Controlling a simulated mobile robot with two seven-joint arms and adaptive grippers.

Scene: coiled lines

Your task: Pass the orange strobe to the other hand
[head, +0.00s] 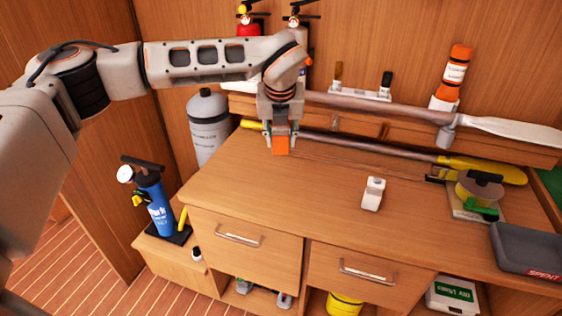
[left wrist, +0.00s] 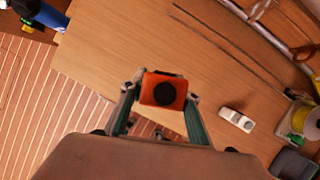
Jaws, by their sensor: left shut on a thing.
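My left gripper (head: 281,137) points down over the back left part of the wooden desk (head: 300,190). It is shut on the orange strobe (head: 281,146), a small block held between its fingertips. In the left wrist view the strobe (left wrist: 163,90) shows an orange face with a round black spot, and the left gripper's fingers (left wrist: 160,95) press on its two sides. I cannot tell whether the strobe touches the desk. My right gripper is not in either view.
A small white device (head: 373,193) stands on the desk right of the strobe. A dark tray marked SPENT (head: 528,250) and a yellow reel (head: 479,188) are at the right. Paddles (head: 370,146) lie along the back. The desk's front middle is clear.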

